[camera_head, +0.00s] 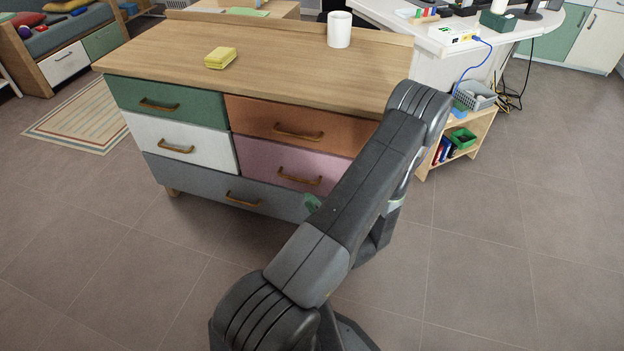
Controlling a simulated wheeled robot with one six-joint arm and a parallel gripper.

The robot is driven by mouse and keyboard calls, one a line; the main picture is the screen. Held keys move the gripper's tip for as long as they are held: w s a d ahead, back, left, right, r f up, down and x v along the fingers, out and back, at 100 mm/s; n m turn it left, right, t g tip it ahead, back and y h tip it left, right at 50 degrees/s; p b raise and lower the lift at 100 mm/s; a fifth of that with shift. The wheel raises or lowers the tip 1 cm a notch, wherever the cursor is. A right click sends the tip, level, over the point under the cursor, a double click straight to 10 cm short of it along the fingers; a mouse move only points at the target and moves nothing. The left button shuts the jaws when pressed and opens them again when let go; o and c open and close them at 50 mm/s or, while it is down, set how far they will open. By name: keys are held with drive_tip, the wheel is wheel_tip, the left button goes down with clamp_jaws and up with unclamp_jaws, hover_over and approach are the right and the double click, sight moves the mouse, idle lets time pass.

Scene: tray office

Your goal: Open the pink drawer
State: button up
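The pink drawer (262,160) is in the right column of the wooden dresser, below the orange drawer and above the wide grey one. Its front looks flush with its neighbours, so it appears closed. Its brass-coloured bar handle (300,179) is in view. My arm crosses in front and hides the drawer's right end. A small green piece (312,203) shows at the arm's left edge, below the handle; it may be a fingertip of my gripper. The rest of my gripper is hidden behind the arm, so its opening and any contact cannot be seen.
The orange drawer (257,114), green drawer (199,104), white drawer (205,150) and grey drawer (205,185) look closed. A yellow sponge (220,58) and white mug (339,30) stand on the dresser top (280,65). A low shelf (480,135) is at right. The front floor is clear.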

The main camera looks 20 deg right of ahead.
sight(299, 180)
drive_tip(key=shift+m+h, duration=0.6)
drive_tip(key=shift+m, duration=0.2)
drive_tip(key=x, duration=0.4)
drive_tip(key=d+b+x, duration=0.1)
drive_tip(key=x, duration=0.4)
drive_tip(key=d+f+b+x, duration=0.1)
drive_tip(key=x, duration=0.3)
drive_tip(key=shift+w, duration=0.5)
clamp_jaws()
